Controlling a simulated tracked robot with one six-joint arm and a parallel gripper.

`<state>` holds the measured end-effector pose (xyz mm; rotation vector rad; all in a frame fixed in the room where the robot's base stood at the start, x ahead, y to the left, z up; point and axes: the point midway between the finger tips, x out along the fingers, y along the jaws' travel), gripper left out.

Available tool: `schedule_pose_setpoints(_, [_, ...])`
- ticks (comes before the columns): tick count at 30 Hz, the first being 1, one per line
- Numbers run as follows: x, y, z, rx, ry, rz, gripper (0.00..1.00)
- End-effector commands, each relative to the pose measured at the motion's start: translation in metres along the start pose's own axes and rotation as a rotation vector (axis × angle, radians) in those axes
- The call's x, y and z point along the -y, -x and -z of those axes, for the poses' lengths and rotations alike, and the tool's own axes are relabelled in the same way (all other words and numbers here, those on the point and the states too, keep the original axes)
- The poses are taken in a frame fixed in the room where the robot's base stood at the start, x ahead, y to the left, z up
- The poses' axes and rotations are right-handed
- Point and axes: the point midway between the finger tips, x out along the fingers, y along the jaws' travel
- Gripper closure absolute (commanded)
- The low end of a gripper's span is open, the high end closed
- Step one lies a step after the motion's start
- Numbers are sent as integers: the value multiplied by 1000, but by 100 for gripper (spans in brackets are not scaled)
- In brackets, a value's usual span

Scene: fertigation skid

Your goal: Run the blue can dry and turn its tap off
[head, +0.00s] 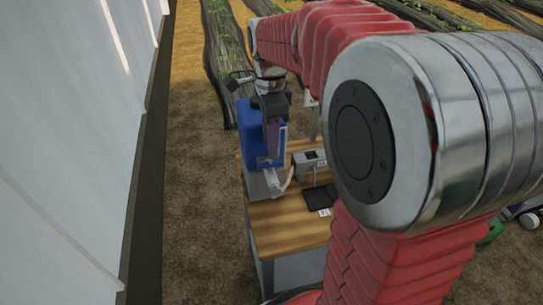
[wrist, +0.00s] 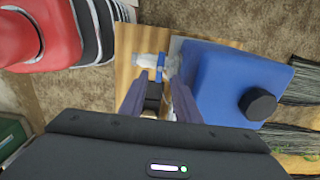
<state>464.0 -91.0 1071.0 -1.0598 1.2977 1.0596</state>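The blue can (head: 246,122) stands on a grey block (head: 260,186) at the left end of the wooden table. In the wrist view the can (wrist: 222,78) fills the right of centre, its black cap (wrist: 257,104) facing the camera. A whitish tap (wrist: 147,60) with a blue lever (wrist: 160,70) sits beside the can. My gripper (wrist: 158,84) is beside the can with its two fingers apart, just short of or around the lever; contact cannot be told. In the head view my gripper (head: 272,150) partly hides the can. The liquid inside is not visible.
The wooden table (head: 290,228) also carries a grey device (head: 307,160), a black flat pad (head: 318,197) and a small white label (head: 325,212). A pale wall (head: 65,150) runs along the left. Planted rows (head: 225,60) lie behind. My arm hides the table's right side.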

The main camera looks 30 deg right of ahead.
Motion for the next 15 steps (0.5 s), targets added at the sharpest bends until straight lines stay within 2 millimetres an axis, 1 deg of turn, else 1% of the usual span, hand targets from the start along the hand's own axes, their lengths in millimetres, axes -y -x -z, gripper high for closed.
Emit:
schedule_pose_setpoints(3, [-1,-20,0,0,0,-5,70])
schedule_pose_setpoints(9, [0,-48,0,0,1,-3,70])
schedule_pose_setpoints(12, [0,-57,0,0,1,-3,70])
schedule_pose_setpoints(15, [0,-62,0,0,1,-1,70])
